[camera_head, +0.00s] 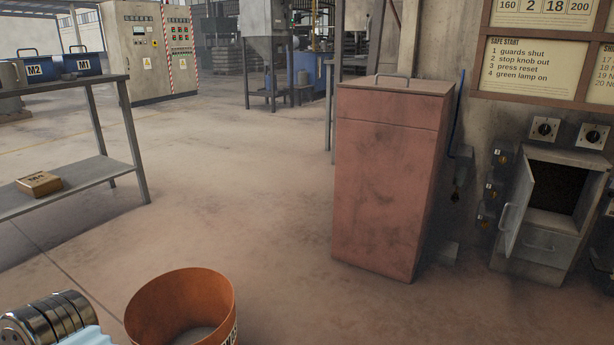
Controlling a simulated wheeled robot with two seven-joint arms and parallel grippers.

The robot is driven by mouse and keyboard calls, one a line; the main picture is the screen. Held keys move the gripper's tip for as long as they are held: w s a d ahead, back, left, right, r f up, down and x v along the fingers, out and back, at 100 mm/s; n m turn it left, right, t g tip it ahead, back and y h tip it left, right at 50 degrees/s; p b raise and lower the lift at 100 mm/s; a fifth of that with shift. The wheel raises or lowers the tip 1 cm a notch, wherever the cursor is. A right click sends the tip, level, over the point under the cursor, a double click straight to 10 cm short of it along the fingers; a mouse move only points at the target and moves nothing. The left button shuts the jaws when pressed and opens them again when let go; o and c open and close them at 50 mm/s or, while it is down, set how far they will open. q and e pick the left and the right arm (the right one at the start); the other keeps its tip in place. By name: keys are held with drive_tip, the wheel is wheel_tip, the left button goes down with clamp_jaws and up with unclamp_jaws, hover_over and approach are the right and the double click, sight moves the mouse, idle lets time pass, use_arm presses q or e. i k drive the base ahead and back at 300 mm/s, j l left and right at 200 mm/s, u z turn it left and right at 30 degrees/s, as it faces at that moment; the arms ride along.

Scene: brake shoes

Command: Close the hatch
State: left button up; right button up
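A grey cabinet (568,200) stands against the wall at the right. Its small hatch door (518,203) is swung open on the left side, with a pale handle on it. The opening (560,187) is dark inside, and I cannot make out any contents. Below the opening is a closed panel (545,246) with a handle. Neither of my grippers shows in the head view.
A tall reddish cabinet (385,185) with a handle on top stands left of the hatch cabinet. An orange bucket (165,308) and ribbed metal cylinders (50,322) are in the near left. A grey shelf table (85,172) holds a small box (39,183). Floor between is clear.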

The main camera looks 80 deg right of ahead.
sight(514, 211)
drive_tip(key=z, duration=2.95)
drive_tip(key=i+j+z, duration=0.1)
drive_tip(key=z, duration=0.35)
drive_tip(key=i+j+z, duration=0.1)
drive_tip(key=j+z, duration=0.2)
drive_tip(key=z, duration=0.2)
drive_tip(key=j+z, duration=0.2)
drive_tip(key=z, duration=0.25)
drive_tip(key=i+j, duration=0.05)
